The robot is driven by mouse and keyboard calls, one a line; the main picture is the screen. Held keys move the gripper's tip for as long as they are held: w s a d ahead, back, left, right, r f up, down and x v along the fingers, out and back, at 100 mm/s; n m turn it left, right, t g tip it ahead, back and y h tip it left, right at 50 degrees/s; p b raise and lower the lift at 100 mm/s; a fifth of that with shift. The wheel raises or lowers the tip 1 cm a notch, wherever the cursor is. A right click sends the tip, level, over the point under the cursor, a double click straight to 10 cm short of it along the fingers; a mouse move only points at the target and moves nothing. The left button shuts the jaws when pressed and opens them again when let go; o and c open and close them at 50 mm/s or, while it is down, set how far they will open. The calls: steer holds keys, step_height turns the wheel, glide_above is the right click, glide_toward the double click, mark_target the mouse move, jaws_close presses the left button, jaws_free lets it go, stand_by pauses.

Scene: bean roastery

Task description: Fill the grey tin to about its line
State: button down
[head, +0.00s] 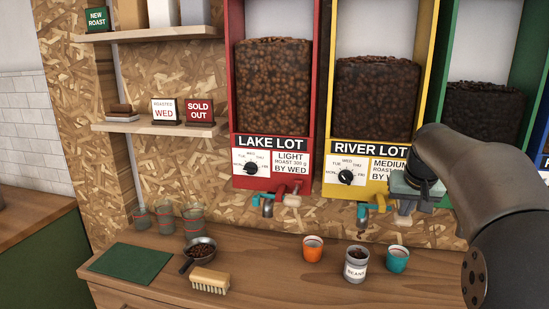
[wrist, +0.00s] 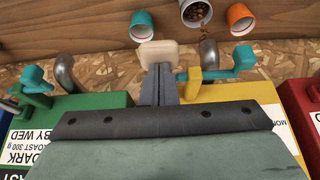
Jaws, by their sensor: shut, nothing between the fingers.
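The grey tin (head: 356,267), labelled BEANS, stands upright on the counter below the yellow River Lot hopper (head: 372,150). Beans show inside the tin in the wrist view (wrist: 192,16). Brown bits between the hopper's spout (wrist: 208,58) and the tin look like falling beans. I cannot make out a line on the tin. My gripper (head: 404,212) is at the right of this spout. In the wrist view its fingers (wrist: 159,75) are shut and empty, with their tips at the cream block (wrist: 157,52) beside the spout's teal part (wrist: 232,65). I cannot tell whether they touch it.
An orange cup (head: 313,250) and a teal cup (head: 397,261) flank the tin closely. A pan of beans (head: 200,250), a brush (head: 210,281), a green mat (head: 130,262) and several clear measuring cups (head: 192,222) are at left. The red Lake Lot hopper (head: 271,142) is alongside.

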stand_by(0.3)
step_height(320, 180, up, 9)
steer(key=p, duration=0.7)
steer(key=shift+f, duration=0.2)
steer(key=s+a+f+n+g, duration=0.1)
steer(key=s+a+f, duration=0.4)
steer(key=s, duration=0.5)
steer(key=s+a+f+g, duration=0.1)
steer(key=s+a+f, duration=0.5)
steer(key=s, duration=0.4)
steer(key=s+a+f+n+g+y, duration=0.1)
steer(key=s+a+f+g, duration=0.1)
steer(key=s+a+f, duration=0.3)
steer(key=s+f, duration=0.3)
steer(key=s, duration=0.3)
steer(key=shift+a+n, duration=0.2)
steer(key=shift+n, duration=0.1)
